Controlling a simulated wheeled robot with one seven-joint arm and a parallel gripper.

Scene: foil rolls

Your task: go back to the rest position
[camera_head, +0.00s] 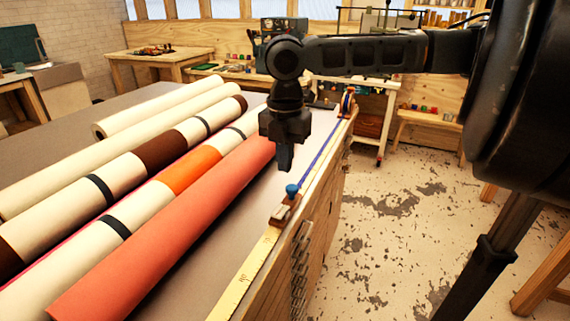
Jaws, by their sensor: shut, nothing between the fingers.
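My gripper (285,160) points straight down at the end of my dark arm, which reaches in from the right. Its fingers are closed together with nothing between them. It hangs in front of the far end of the red roll (165,235), near the right part of the table (245,215). I cannot tell its exact height above the table.
Several long rolls lie side by side on the table, among them a cream roll (150,108) at the back. A ruler strip (245,275) with a blue-knobbed slider (291,190) runs along the right edge. Worn open floor (390,240) lies to the right.

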